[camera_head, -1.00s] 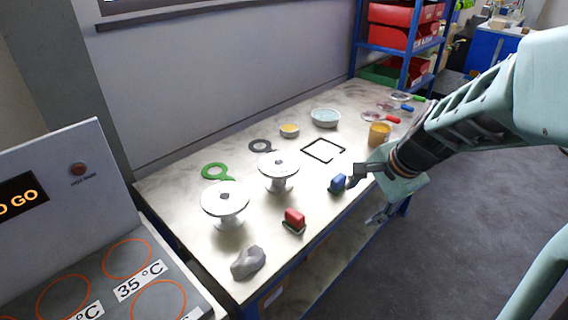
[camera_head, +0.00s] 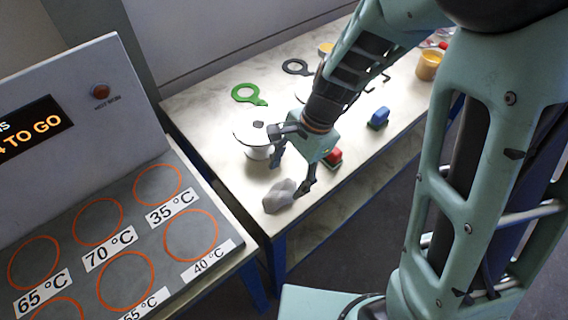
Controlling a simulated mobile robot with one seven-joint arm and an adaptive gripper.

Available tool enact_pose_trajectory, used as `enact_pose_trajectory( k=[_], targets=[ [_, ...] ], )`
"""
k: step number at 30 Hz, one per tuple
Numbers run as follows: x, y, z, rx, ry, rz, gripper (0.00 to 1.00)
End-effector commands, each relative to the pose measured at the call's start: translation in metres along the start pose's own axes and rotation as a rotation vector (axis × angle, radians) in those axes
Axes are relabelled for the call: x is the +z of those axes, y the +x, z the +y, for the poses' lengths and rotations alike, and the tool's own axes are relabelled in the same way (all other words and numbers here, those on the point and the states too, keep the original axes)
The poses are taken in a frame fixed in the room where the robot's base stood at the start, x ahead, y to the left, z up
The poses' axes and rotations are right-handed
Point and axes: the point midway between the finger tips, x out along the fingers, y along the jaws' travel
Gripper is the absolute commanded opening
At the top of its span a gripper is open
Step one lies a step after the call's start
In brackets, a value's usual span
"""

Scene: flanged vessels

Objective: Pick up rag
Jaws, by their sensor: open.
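The rag (camera_head: 279,197) is a crumpled grey lump at the near corner of the pale table. My gripper (camera_head: 290,178) is open and points down over the table. One finger is by the white flanged vessel's side and the other comes down at the right edge of the rag. I cannot tell whether that finger touches the rag.
A white flanged vessel (camera_head: 252,134) stands just behind the rag. A red-handled block (camera_head: 333,157) and a blue-handled block (camera_head: 378,118) lie to the right. A panel with orange heating circles (camera_head: 126,282) stands at the left.

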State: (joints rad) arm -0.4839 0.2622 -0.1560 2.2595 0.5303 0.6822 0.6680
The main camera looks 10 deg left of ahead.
Motion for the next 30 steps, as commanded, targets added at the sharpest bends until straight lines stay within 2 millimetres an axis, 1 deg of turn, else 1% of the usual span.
enact_pose_trajectory(
  k=[5, 9, 13, 16, 22, 23, 30],
  targets=[
    [0.0, 0.014, 0.002, 0.002, 0.001, 0.0, 0.59],
    [-0.001, 0.036, 0.005, 0.004, 0.002, -0.001, 0.59],
    [-0.001, 0.052, 0.004, 0.001, 0.001, 0.0, 0.59],
    [-0.002, 0.057, 0.004, 0.001, 0.0, 0.002, 0.59],
    [-0.002, 0.056, 0.004, -0.001, 0.0, 0.002, 0.59],
    [-0.002, 0.056, 0.004, -0.001, 0.0, 0.002, 0.57],
    [-0.002, 0.056, 0.004, -0.001, 0.0, 0.002, 0.31]
  ],
)
